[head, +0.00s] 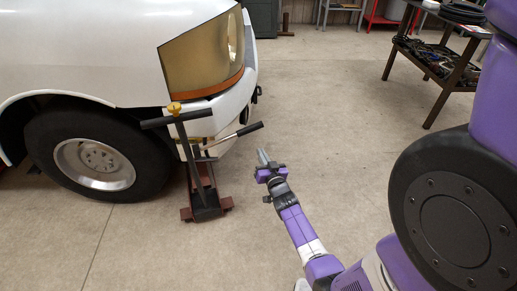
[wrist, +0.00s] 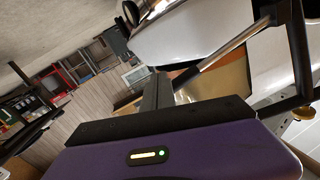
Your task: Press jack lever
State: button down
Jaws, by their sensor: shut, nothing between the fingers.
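A dark floor jack (head: 204,190) with a reddish base stands on the floor by the truck's front bumper. Its tall black T-handle (head: 180,130) rises upright. The jack lever (head: 236,133), a silver rod with a black grip, slants up to the right from the jack. The lever's rod (wrist: 235,45) also crosses the upper right of the wrist view. My gripper (head: 263,157) is shut and empty, just right of and below the lever's grip in the head view, apparently apart from it. The shut fingers (wrist: 158,90) show in the wrist view, close to the grip's end.
The white truck (head: 90,50) with its front wheel (head: 95,165) fills the left side. A tool cart (head: 440,65) stands at the back right. The concrete floor between them is clear.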

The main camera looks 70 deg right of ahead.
jog(key=shift+v, duration=2.15)
